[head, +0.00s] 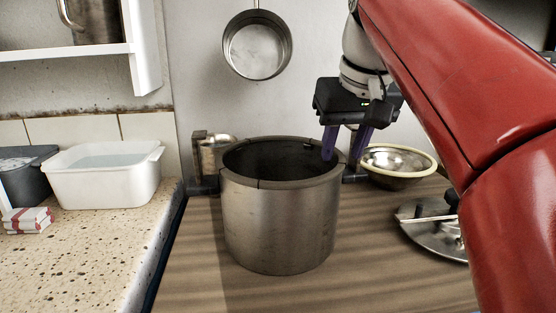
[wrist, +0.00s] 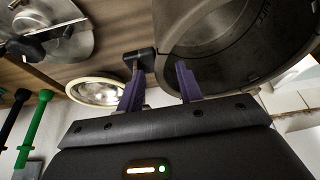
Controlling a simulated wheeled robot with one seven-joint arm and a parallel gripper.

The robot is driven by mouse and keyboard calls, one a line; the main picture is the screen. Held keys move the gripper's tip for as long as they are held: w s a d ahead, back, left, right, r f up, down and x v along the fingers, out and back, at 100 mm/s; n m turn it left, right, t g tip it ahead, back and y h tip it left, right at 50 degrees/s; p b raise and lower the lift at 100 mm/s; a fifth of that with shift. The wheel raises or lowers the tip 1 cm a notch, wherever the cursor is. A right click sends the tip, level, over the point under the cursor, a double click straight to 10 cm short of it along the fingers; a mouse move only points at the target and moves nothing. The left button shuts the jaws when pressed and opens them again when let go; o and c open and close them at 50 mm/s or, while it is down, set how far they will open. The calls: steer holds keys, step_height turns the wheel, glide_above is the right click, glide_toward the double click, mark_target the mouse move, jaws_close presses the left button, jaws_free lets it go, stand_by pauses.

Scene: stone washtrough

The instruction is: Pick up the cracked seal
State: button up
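A dark grey ring, which looks like the cracked seal (head: 290,184), sits around the top rim of a large metal pot (head: 280,232). Thin dark breaks show in it. It also shows in the wrist view (wrist: 240,82). My gripper (head: 342,160) is at the pot's right rim, pointing down. Its two purple fingers are apart, one over the pot's opening and one outside the rim. The wrist view shows a clear gap between the fingers (wrist: 158,72), with the rim close by. I cannot tell whether either finger touches the ring.
A yellow-rimmed metal bowl (head: 392,178) and a metal lid (head: 432,236) lie right of the pot. A metal vessel (head: 211,152) stands behind it. A white basin (head: 105,188) and red-white packs (head: 28,226) are on the left counter. A pan (head: 257,50) hangs above.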

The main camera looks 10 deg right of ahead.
jaws_close()
steer(key=shift+r, duration=0.1)
step_height(320, 180, up, 10)
steer(key=p, duration=0.2)
stand_by(0.7)
